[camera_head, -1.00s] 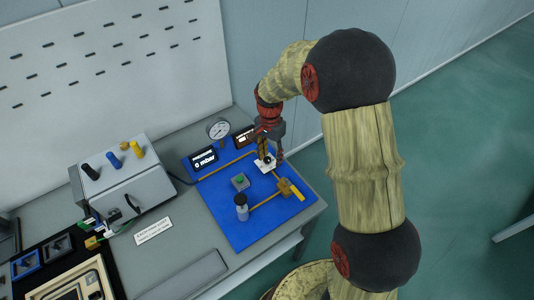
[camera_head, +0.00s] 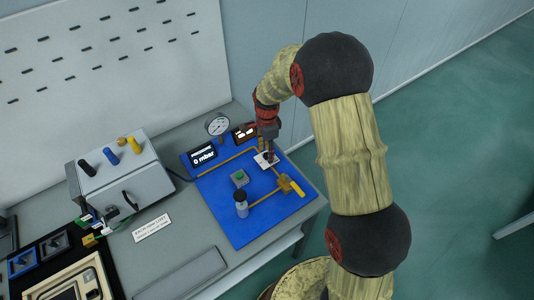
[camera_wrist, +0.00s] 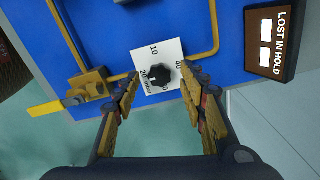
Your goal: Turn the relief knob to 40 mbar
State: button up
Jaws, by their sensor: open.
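The relief knob (camera_wrist: 158,75) is black and sits on a white square dial plate (camera_wrist: 148,52) marked with 10, 20, 40 and a partly hidden number. In the wrist view my gripper (camera_wrist: 162,80) is open, with one fingertip on each side of the knob. I cannot tell if the fingers touch it. In the head view my gripper (camera_head: 269,158) hangs over the dial plate (camera_head: 261,163) and hides most of the knob. The pressure display (camera_head: 203,156) reads 0 mbar.
The blue panel (camera_head: 225,215) also carries a round gauge (camera_head: 217,125), a green button (camera_head: 240,178), a dark-capped cylinder (camera_head: 241,203) and a yellow lever valve (camera_head: 292,186). A grey box (camera_head: 125,180) is at left.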

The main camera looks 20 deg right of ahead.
jog(key=shift+f, duration=0.45)
grip_shut()
dwell(0.3)
